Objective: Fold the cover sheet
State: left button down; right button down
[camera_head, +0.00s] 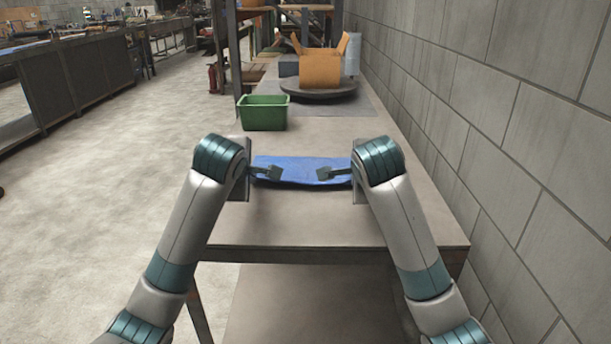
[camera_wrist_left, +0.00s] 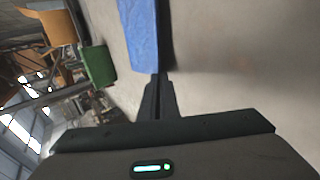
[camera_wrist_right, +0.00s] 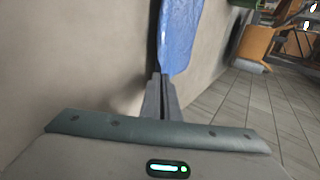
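The blue cover sheet (camera_head: 298,166) shows as a wide, short strip between my two arms, over the near part of the table. My left gripper (camera_head: 272,173) is at its left part and my right gripper (camera_head: 324,173) at its right part. In the left wrist view the sheet (camera_wrist_left: 141,35) runs up from the closed fingertips (camera_wrist_left: 158,80). In the right wrist view the sheet (camera_wrist_right: 177,38) also starts at the closed fingertips (camera_wrist_right: 160,78). Both grippers look shut on its near edge. My forearms hide its side ends in the head view.
The table (camera_head: 300,225) is bare in front of the sheet. Behind it stand a green bin (camera_head: 263,113) and a dark round turntable (camera_head: 319,88) with an orange object (camera_head: 320,70). A block wall (camera_head: 500,110) runs along the right side.

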pick_arm(q)
jog(key=shift+s+f, duration=0.25)
pick_arm(e)
jog(key=shift+s+f, duration=0.25)
pick_arm(q)
jog(key=c, duration=1.7)
grip_release()
pick_arm(e)
jog(key=c, duration=1.7)
grip_release()
